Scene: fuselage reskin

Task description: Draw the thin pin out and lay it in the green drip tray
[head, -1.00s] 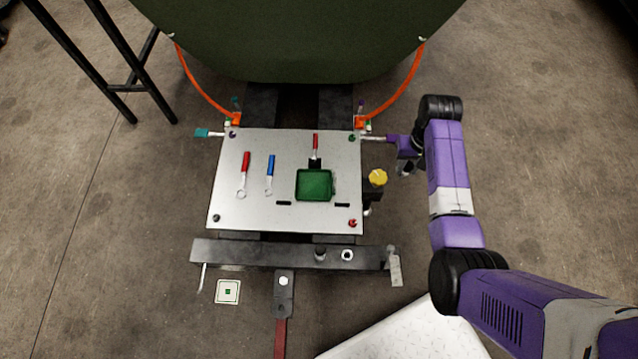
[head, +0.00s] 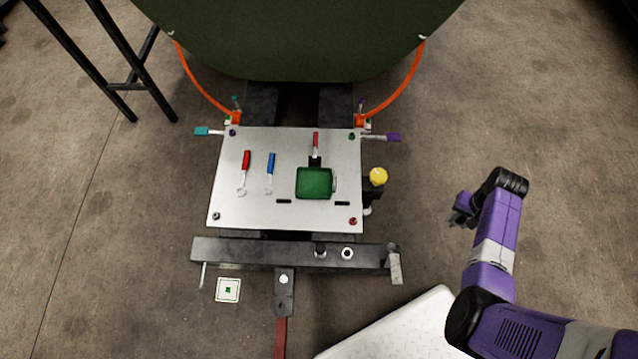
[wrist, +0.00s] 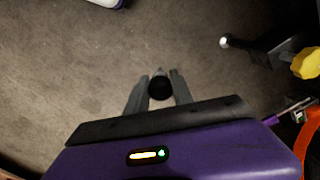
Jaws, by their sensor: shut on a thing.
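My gripper (head: 458,212) is out over the bare floor, right of the work plate and clear of it. In the wrist view its grey fingers (wrist: 160,92) are shut on a dark, round-ended piece (wrist: 160,88). I see it end-on, so I cannot tell whether it is the thin pin. The green drip tray (head: 314,183) lies on the right half of the silver plate (head: 225,190). A purple-handled pin (head: 393,137) sticks out at the plate's upper right corner. A teal-handled one (head: 202,131) sticks out at the upper left.
A yellow knob (head: 378,176) on a black bracket stands at the plate's right edge. A red-handled (head: 246,160) and a blue-handled tool (head: 270,163) lie left of the tray. The dark green fuselage (head: 300,40) overhangs the back. Floor around my gripper is free.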

